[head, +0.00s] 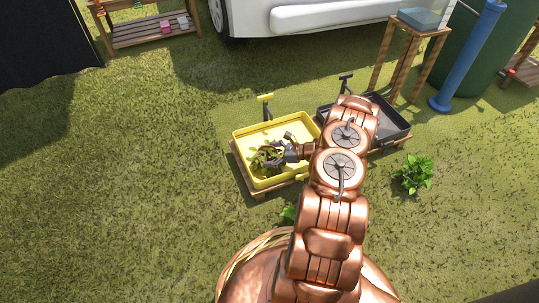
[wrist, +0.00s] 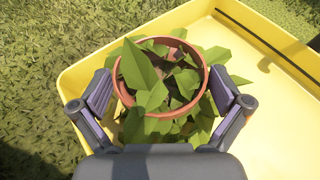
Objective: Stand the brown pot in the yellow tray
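The brown pot (wrist: 126,98) shows in the wrist view as a round red-brown rim with soil and broad green leaves inside. It is over or in the left part of the yellow tray (head: 240,147), whose floor and rim also fill the right of the wrist view (wrist: 275,120). In the head view its leaves show at the tray's left side, while the pot is mostly hidden. My gripper (wrist: 161,88) has one finger pad on each side of the pot, very close to the rim. I cannot tell whether both pads press on it or whether the pot's base touches the tray.
A black tray (head: 396,122) stands right of the yellow one, partly behind my arm. A green plant (head: 413,175) is on the grass at right. A wooden stand (head: 423,33) and a blue post (head: 467,60) are farther back. The grass at left is clear.

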